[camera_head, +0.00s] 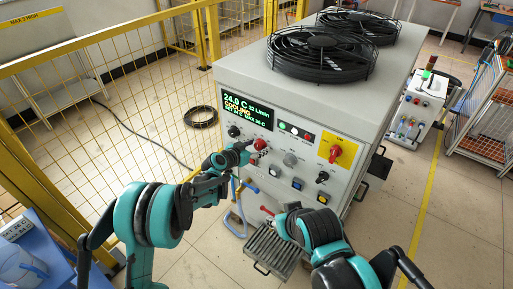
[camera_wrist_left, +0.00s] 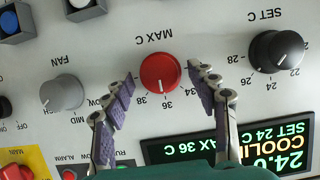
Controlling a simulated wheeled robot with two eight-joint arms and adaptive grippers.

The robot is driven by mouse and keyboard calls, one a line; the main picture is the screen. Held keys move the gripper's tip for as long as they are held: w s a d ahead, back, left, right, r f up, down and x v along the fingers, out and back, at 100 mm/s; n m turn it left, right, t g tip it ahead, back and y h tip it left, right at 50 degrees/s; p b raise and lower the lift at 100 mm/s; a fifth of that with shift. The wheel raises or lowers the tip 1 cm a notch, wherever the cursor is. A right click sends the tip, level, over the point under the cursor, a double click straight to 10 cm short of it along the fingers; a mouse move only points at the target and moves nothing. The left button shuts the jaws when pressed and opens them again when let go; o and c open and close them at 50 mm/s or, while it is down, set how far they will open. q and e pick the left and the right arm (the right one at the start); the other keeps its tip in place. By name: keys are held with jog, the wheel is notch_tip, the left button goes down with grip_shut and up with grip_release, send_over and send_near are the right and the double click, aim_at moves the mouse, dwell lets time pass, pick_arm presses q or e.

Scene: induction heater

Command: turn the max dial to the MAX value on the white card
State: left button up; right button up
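The red MAX C dial (camera_wrist_left: 161,72) shows upside down in the left wrist view, its white mark near 36. It also shows in the head view (camera_head: 260,144). My left gripper (camera_wrist_left: 162,78) is open with a finger on either side of the dial; I cannot tell if they touch it. In the head view it is at the panel (camera_head: 246,148). The display (camera_wrist_left: 225,145) reads SET 24 C and MAX 36 C. A small white card (camera_head: 16,228) lies at the lower left, its writing too small to read. My right gripper (camera_head: 278,217) is low before the machine, fingers unclear.
The black SET C dial (camera_wrist_left: 277,50) and grey FAN dial (camera_wrist_left: 63,93) flank the red dial. A yellow plate with a red switch (camera_head: 337,151) is further right. Black fans (camera_head: 318,55) top the machine. Yellow mesh fencing (camera_head: 130,75) stands left.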

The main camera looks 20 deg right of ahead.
pick_arm(q)
jog(key=c, duration=0.9)
jog(key=n+g, duration=0.1)
jog(key=n+h, duration=0.1)
jog(key=n, duration=0.1)
jog(key=shift+w+a+f+g+b, duration=0.15)
jog(key=shift+w+a+g+b, duration=0.05)
jog(key=shift+g+b, duration=0.2)
jog(key=shift+w+n+g+h+b, duration=0.1)
jog(key=shift+n+g+h+b, duration=0.45)
jog(key=shift+n+h, duration=0.7)
jog(key=shift+n+y, duration=0.25)
jog(key=shift+n, duration=0.1)
jog(key=o, duration=1.2)
jog(key=shift+c, duration=0.2)
